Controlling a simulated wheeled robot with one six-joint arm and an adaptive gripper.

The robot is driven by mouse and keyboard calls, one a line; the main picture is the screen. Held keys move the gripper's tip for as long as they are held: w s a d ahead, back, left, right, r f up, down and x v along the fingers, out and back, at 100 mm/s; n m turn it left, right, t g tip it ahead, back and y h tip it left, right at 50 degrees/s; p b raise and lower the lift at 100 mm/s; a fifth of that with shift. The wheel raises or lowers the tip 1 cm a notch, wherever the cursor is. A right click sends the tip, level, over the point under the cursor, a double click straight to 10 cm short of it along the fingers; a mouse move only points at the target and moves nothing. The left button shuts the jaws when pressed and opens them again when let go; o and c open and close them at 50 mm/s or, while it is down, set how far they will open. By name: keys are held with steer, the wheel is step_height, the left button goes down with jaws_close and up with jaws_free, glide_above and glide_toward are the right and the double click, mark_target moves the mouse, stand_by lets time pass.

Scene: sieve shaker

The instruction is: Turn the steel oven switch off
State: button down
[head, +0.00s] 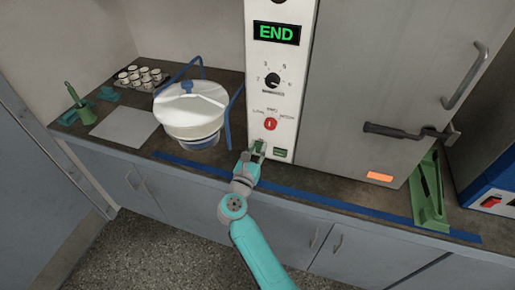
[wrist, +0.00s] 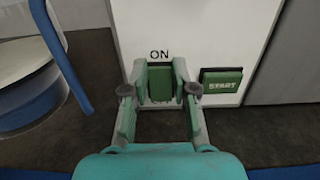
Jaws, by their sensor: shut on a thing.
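The oven switch (wrist: 160,83) is a green rocker low on the white control panel (head: 271,90), with "ON" printed above it. The label below it is mostly hidden. In the wrist view, my gripper (wrist: 160,78) has one finger on each side of the switch and is shut on it. In the head view, my gripper (head: 255,152) is at the panel's lower left corner and mostly covers the switch. The steel oven (head: 385,85) stands to the right of the panel, with its door shut.
A green START button (wrist: 221,87) is close to the right of my gripper. A red button (head: 270,124), a dial (head: 272,80) and a display (head: 277,33) reading END are above. A white-lidded vessel (head: 191,108) stands left. A green bracket (head: 429,195) stands right.

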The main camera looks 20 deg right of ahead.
steer(key=shift+s+f+t+h, duration=0.15)
steer(key=shift+f+t+h, duration=0.2)
steer(key=shift+t+h, duration=0.55)
steer(key=shift+a+t, duration=0.1)
steer(key=shift+t, duration=0.2)
steer(key=c, duration=0.9)
jaws_free()
steer(key=v, duration=1.2)
steer(key=shift+r, duration=0.1)
